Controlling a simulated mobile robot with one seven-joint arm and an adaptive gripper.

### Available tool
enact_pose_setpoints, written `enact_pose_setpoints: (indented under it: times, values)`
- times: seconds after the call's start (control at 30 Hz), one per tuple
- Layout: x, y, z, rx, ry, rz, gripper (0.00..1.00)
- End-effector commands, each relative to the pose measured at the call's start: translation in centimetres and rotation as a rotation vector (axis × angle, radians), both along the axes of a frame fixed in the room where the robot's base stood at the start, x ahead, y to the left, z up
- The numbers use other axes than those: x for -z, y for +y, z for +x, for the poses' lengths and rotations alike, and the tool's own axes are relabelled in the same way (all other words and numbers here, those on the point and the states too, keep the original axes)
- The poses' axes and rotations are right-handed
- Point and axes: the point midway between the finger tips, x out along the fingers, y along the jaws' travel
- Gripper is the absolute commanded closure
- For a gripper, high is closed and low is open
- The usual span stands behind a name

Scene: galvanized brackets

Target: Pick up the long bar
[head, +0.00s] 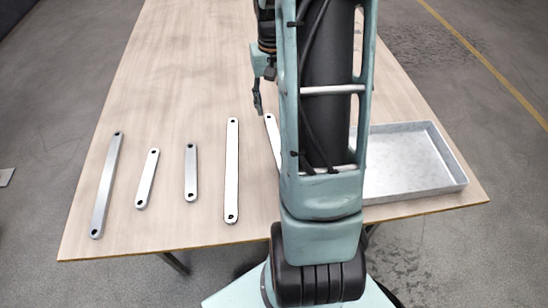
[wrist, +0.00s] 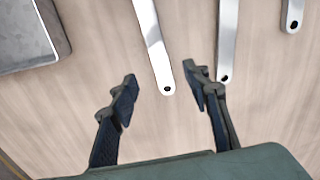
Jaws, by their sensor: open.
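Several flat metal bars with a hole at each end lie apart on the table. The leftmost bar (head: 106,185) and a pale bar (head: 232,172) look longest. My gripper (head: 258,100) is open and empty near that bar's far end. In the wrist view, my gripper (wrist: 160,78) has its fingers on either side of that bar's end (wrist: 155,50), apparently above it. The pale bar (wrist: 227,40) lies right of the fingers there.
A shallow galvanized tray (head: 440,187) sits at the table's right, partly behind my arm; its edge shows in the wrist view (wrist: 62,40). The wooden table (head: 180,60) is bare beyond the bars. Its front edge runs close below them.

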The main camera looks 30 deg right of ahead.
Motion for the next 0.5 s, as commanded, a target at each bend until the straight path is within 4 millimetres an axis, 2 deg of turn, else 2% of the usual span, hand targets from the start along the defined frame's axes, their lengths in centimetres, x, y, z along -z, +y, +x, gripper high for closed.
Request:
enact_pose_setpoints:
  times: [0.23, 0.5]
  values:
    - [4.1, 0.0, -0.3, 0.003, 0.008, 0.007, 0.56]
    - [6.4, -0.1, -0.3, 0.004, 0.005, 0.005, 0.56]
